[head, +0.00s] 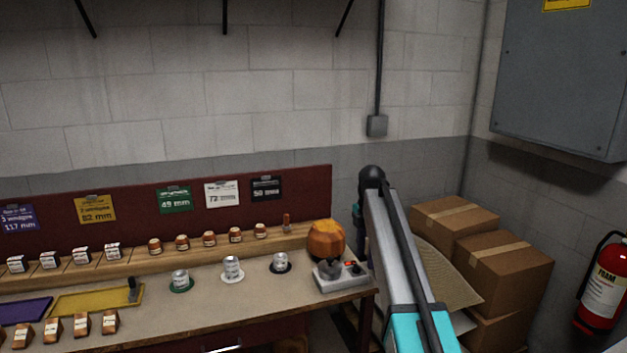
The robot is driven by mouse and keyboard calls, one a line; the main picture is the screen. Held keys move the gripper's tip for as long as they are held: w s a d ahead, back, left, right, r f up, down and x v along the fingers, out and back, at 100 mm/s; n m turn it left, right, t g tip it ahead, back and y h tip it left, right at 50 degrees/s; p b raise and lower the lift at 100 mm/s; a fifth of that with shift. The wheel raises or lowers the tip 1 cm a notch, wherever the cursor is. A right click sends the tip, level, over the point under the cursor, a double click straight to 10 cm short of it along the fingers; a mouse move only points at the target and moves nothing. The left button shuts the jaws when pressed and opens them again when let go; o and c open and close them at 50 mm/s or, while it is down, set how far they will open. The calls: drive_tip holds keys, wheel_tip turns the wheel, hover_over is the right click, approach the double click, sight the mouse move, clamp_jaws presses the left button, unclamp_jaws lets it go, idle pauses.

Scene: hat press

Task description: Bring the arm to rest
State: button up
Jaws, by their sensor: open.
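My arm (396,250) rises from the lower right of the head view to a dark joint (372,178) beside the bench's right end. A bit of teal and dark link shows behind it, beside the upper arm. My gripper is not visible; the far part of the arm is hidden behind the nearer link.
A rounded orange-brown block (326,240) stands by a grey control box (340,280). Cardboard boxes (505,268) are stacked right.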

drive_tip(key=s+f+m+g, duration=0.1)
drive_tip(key=s+f+g, duration=0.1)
drive_tip(key=s+f, duration=0.75)
drive_tip(key=s+f+g, duration=0.1)
drive_tip(key=s+f, duration=0.3)
drive_tip(key=f, duration=1.1)
drive_tip(key=s+f+m+g, duration=0.15)
drive_tip(key=s+f, duration=0.45)
drive_tip(key=f, duration=0.6)
drive_tip(key=s+f+m, duration=0.6)
drive_tip(key=s, duration=0.6)
drive_tip(key=s+f+m+g, duration=0.1)
drive_tip(key=s+f+m, duration=0.5)
drive_tip(key=s, duration=0.6)
drive_tip(key=s+f+m, duration=0.5)
drive_tip(key=s+m, duration=0.2)
drive_tip(key=s, duration=0.5)
drive_tip(key=shift+d+f, duration=0.25)
drive_tip(key=shift+f, duration=0.15)
